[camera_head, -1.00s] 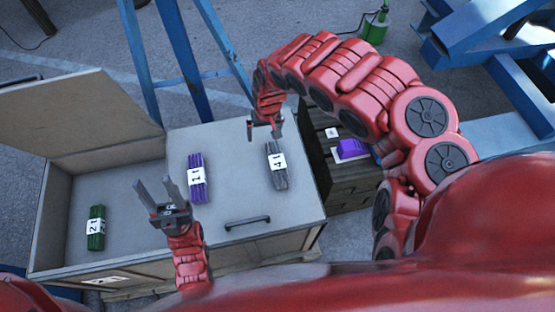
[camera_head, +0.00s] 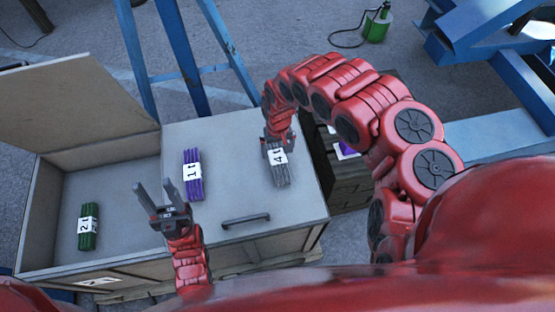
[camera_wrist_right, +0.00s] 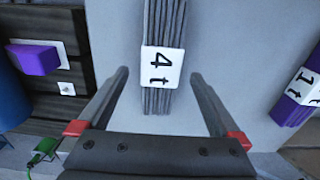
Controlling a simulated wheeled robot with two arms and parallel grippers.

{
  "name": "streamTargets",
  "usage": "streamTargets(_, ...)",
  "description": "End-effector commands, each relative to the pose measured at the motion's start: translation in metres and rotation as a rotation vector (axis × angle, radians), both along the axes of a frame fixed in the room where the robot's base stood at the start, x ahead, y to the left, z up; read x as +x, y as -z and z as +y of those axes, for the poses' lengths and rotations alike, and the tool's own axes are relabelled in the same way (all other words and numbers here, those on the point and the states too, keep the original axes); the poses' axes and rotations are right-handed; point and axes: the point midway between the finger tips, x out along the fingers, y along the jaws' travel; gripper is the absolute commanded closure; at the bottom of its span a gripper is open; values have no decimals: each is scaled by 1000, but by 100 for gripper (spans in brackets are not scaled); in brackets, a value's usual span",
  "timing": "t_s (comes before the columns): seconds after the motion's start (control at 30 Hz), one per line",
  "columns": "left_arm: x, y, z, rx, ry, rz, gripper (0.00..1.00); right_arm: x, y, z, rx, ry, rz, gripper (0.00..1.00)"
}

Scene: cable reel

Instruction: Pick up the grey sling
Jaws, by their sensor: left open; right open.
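The grey sling (camera_head: 281,173) lies on the closed right-hand part of the box lid, with a white label reading 4t. It also shows in the right wrist view (camera_wrist_right: 157,98), lying lengthwise between the two fingers. My right gripper (camera_head: 278,150) is open at the sling's far end, with one finger on each side of it; I cannot tell whether they touch it. In the right wrist view the open fingers (camera_wrist_right: 160,100) stand apart from the sling. My left gripper (camera_head: 154,197) is open and empty, raised in front of the purple sling.
A purple sling (camera_head: 193,175) labelled 1 lies on the lid (camera_head: 228,140) left of the grey one. A green sling (camera_head: 88,228) lies in the open left compartment. A handle (camera_head: 245,220) sits near the lid's front edge. A dark wooden crate (camera_head: 350,190) stands at right.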

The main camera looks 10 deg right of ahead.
Motion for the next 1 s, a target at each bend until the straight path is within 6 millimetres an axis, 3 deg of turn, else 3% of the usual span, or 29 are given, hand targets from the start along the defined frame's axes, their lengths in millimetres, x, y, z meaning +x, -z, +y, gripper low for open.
streamTargets(0.5, 0, -8, 0, 0, 0, 0, 50, 1, 49, 3, 3, 1, 1, 0)
streamTargets(0.8, 0, -8, 0, 0, 0, 0, 50, 1, 51, 1, 0, 1, 1, 0)
streamTargets(1.0, 0, -8, 0, 0, 0, 0, 50, 1, 51, 1, 0, 1, 1, 36)
